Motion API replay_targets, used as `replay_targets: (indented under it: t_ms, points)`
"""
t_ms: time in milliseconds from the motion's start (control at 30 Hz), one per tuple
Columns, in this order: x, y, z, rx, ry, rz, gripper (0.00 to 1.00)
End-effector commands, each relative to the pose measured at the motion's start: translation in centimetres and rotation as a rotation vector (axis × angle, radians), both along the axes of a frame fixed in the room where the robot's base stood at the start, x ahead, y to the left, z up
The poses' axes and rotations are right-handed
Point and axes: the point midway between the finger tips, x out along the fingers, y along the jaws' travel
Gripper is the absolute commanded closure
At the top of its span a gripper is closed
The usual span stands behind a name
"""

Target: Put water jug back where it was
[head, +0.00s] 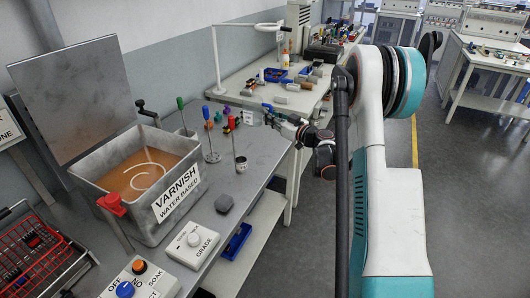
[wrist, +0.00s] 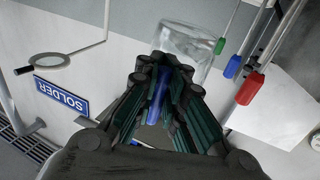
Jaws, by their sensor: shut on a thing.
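The water jug, a clear glass vessel (wrist: 183,50), shows beyond my fingertips in the wrist view. A blue part, seemingly its handle, lies between my fingers. My gripper (wrist: 160,92) is shut on the jug there. In the head view my gripper (head: 275,116) is at the right edge of the grey bench, and the clear jug (head: 250,118) is faint at its left. The fingers hide part of the jug. I cannot tell whether its base touches the bench.
Rods with green (head: 180,103), blue (head: 206,112) and red (head: 231,122) handles stand left of the jug. A varnish tank (head: 187,205) with a raised lid stands at left. A second cluttered bench stands behind.

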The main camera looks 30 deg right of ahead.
Motion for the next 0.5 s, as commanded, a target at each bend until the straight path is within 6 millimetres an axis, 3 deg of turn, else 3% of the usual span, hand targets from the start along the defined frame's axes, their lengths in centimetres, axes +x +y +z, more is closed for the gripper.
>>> replay_targets:
  t_ms: [33,300,500]
  points:
    - [0.0,0.0,-1.6,0.0,0.0,0.0,1.0]
    - [0.0,0.0,-7.7,0.0,0.0,0.0,1.0]
    - [0.0,0.0,-10.2,0.0,0.0,0.0,1.0]
